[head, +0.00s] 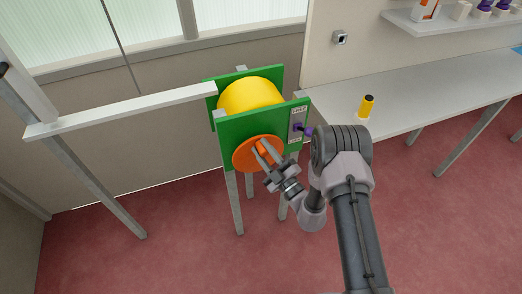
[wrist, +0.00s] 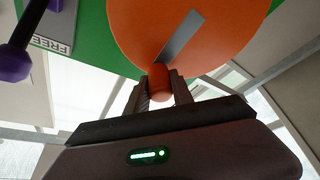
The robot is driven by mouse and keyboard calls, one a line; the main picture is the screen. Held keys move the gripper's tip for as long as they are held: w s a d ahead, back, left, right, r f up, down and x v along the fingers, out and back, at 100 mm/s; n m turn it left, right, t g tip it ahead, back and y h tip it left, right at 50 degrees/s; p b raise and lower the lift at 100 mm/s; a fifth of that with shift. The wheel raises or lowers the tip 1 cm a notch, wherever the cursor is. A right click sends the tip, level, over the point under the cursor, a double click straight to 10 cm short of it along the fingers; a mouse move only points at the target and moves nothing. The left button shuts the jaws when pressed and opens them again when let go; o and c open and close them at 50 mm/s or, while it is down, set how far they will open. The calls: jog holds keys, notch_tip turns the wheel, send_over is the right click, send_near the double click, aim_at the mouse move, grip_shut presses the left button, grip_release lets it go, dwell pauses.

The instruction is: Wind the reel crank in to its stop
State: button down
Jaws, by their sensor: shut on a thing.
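The reel has a yellow drum (head: 250,95) held between two green plates (head: 233,131). An orange crank disc (head: 243,157) faces out on the front plate. In the wrist view, the orange disc (wrist: 225,30) carries a grey bar (wrist: 180,38) slanting down to a short orange handle (wrist: 159,80). My gripper (head: 264,153) is at the disc. Its two fingers (wrist: 160,88) stand on either side of the handle and are shut on it. The fingers hide part of the handle's sides.
A purple lever (head: 301,128) sits on a grey label plate right of the disc; the plate (wrist: 62,25) reads FREE in the wrist view. A white beam (head: 130,108) runs left from the reel. A bench (head: 410,95) with a yellow bottle (head: 366,106) stands right.

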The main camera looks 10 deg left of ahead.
dwell(0.4)
jog(key=c, duration=1.1)
grip_release()
jog(key=shift+w+d, duration=0.1)
jog(key=p+v, duration=0.2)
jog(key=v, duration=1.5)
jog(key=shift+s, duration=0.25)
jog(key=shift+d, duration=0.1)
